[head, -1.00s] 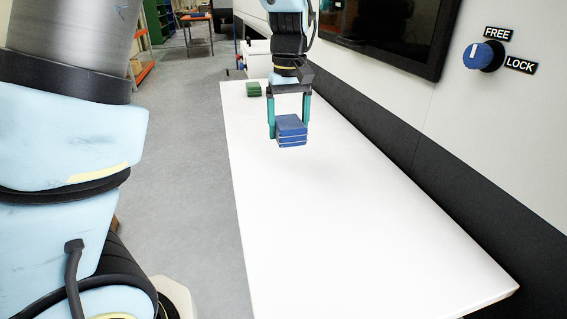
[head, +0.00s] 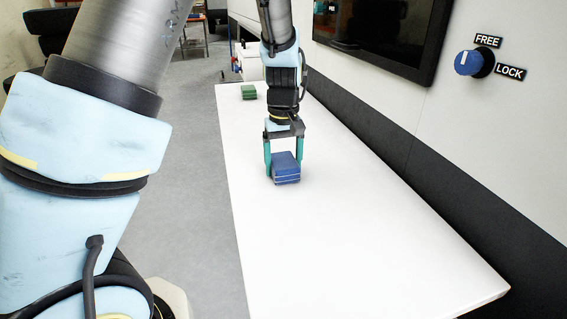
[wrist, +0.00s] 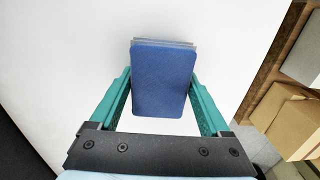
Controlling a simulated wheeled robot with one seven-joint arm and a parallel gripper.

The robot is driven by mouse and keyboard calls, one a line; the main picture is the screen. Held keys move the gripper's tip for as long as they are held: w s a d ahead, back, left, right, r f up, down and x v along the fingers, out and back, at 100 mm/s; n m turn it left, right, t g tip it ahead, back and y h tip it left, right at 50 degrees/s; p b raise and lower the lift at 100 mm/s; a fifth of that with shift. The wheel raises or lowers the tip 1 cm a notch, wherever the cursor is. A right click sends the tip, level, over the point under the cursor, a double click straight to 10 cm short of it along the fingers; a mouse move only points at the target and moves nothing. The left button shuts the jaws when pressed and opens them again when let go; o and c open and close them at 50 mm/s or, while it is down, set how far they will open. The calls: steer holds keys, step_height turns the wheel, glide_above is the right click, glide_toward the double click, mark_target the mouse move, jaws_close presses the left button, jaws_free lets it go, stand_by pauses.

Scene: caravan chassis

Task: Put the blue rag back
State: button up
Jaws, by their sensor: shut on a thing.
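The blue rag (head: 286,170) is a folded, layered block between the teal fingers of my gripper (head: 284,168). My gripper points down and is shut on it, low over the white table (head: 330,240). I cannot tell whether the rag touches the table. In the wrist view the blue rag (wrist: 163,80) shows its flat top, with paler layers at its far edge, and the gripper fingers (wrist: 161,95) stand on both sides of it. A green folded block (head: 249,92), perhaps another rag, lies at the table's far left.
The front part of the white table is clear. A wall with a dark screen (head: 385,35) and a blue FREE/LOCK knob (head: 473,62) runs along the right. Cardboard boxes (wrist: 285,115) stand beyond the table edge in the wrist view.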

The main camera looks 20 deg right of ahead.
mark_target(284, 160)
steer(key=o, duration=1)
step_height(284, 160, up, 12)
steer(key=shift+r+b, duration=0.1)
steer(key=shift+b, duration=0.4)
steer(key=w+a+f, duration=0.1)
steer(key=a+f, duration=0.1)
steer(key=a, duration=0.5)
steer(key=w+a+f, duration=0.1)
steer(key=a+f, duration=0.1)
steer(key=a, duration=0.6)
steer(key=shift+t, duration=0.8)
steer(key=s+a+f, duration=0.1)
steer(key=s+a, duration=0.1)
steer(key=a, duration=0.3)
steer(key=s+a+f, duration=0.2)
steer(key=a, duration=0.3)
steer(key=s+a+f, duration=0.1)
steer(key=s+a, duration=0.1)
steer(key=a, duration=0.3)
steer(key=shift+a+f, duration=0.1)
steer(key=shift+f, duration=0.05)
